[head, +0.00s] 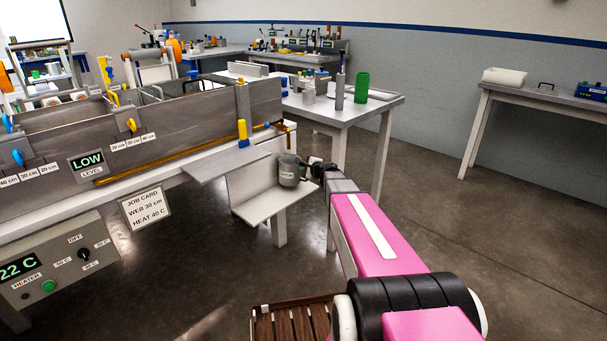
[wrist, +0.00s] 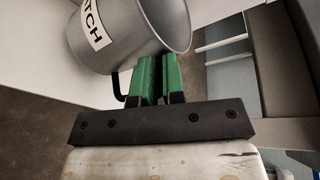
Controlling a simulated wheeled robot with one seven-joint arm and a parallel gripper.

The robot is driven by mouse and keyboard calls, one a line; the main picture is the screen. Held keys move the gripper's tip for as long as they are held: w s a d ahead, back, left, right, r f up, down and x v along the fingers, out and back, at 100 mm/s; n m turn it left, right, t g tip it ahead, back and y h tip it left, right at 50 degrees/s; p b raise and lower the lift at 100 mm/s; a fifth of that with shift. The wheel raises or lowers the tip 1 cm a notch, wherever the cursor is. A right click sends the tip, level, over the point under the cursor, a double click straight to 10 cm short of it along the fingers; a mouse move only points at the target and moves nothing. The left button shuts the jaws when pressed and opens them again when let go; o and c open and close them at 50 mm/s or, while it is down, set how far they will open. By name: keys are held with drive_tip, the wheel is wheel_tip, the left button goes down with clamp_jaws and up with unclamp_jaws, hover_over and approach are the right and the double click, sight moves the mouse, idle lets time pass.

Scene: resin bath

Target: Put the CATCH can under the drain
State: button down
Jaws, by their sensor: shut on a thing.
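The grey CATCH can (head: 289,172) has a white label and looks roughly upright in the head view. My gripper (head: 314,173) reaches it from the right. In the wrist view the can (wrist: 122,30) fills the upper middle, its label at the left. The green fingers of my gripper (wrist: 155,78) are close together at its dark handle (wrist: 121,88); the exact grip is partly hidden. The can is over a pale lower shelf (head: 262,207); I cannot tell whether it touches. A brass fitting (head: 289,127), perhaps the drain, sits above the can at the bath's right end.
The long metal bath (head: 190,115) with a yellow-handled part (head: 242,131) stands left. A grey plate (head: 226,165) juts out left of the can. A white table (head: 385,104) with a green cylinder (head: 362,87) stands behind. The floor on the right is clear.

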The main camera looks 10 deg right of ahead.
drive_tip(key=shift+w+a+f, duration=0.1)
drive_tip(key=shift+w+f, duration=0.05)
drive_tip(key=shift+f, duration=1.75)
drive_tip(key=c, duration=1.2)
unclamp_jaws()
drive_tip(key=v, duration=1.2)
drive_tip(key=s+a+f+n+g, duration=0.5)
drive_tip(key=s+a+n+g, duration=0.2)
drive_tip(key=s+a+n, duration=0.45)
drive_tip(key=s+d+f+n+g+h, duration=0.1)
drive_tip(key=s+d+n+g+h, duration=0.1)
drive_tip(key=s, duration=0.5)
drive_tip(key=s+d+f+n+g+h, duration=0.1)
drive_tip(key=s+n+g+h, duration=0.3)
drive_tip(key=s, duration=0.4)
drive_tip(key=shift+d+f+h, duration=0.3)
drive_tip(key=shift+d+f, duration=0.1)
drive_tip(key=shift+f, duration=0.45)
